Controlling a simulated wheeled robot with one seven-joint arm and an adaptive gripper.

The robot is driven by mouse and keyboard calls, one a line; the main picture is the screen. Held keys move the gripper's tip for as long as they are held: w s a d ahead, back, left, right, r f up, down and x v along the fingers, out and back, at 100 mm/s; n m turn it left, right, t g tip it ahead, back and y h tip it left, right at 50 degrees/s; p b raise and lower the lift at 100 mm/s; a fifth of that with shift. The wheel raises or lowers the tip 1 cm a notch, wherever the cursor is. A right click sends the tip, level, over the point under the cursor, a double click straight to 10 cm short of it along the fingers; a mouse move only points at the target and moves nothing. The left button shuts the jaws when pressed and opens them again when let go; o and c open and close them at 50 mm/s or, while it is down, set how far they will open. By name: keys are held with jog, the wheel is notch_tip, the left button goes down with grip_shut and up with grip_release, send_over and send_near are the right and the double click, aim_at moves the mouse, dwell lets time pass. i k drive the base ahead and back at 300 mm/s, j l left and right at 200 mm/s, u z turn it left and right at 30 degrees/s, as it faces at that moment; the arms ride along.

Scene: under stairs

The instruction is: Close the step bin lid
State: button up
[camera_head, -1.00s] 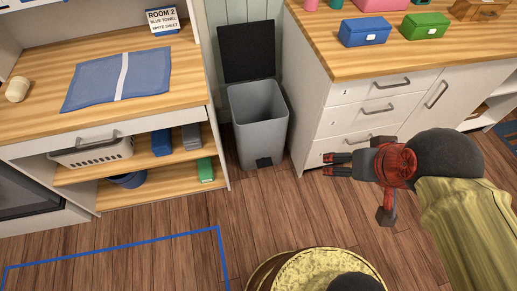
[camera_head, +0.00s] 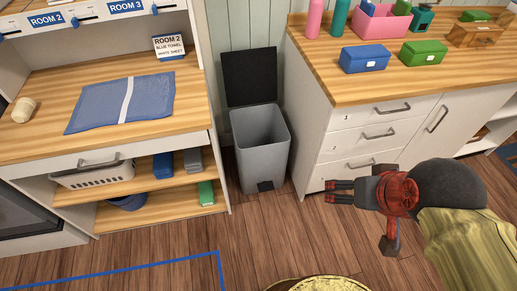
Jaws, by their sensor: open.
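The grey step bin (camera_head: 262,158) stands on the floor between the left shelf unit and the right drawer cabinet. Its dark lid (camera_head: 250,76) is up, standing upright at the back of the bin, and the bin's inside shows. A black pedal (camera_head: 265,186) is at the bin's front foot. My gripper (camera_head: 330,192) is open and empty, to the right of the bin's lower part in the picture, in front of the drawer cabinet. It points left and does not appear to touch the bin.
The white drawer cabinet (camera_head: 345,142) stands close on the bin's right, with boxes on its wooden top. The shelf unit (camera_head: 150,219) with a basket (camera_head: 95,176) and a blue towel (camera_head: 122,103) is on the left. The wooden floor (camera_head: 200,245) in front of the bin is clear.

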aim_at(250, 76)
jog(key=i+j, duration=0.2)
jog(key=i, duration=0.25)
jog(key=i+j, duration=0.2)
jog(key=i, duration=0.2)
jog(key=i+j, duration=0.2)
jog(key=i, duration=0.25)
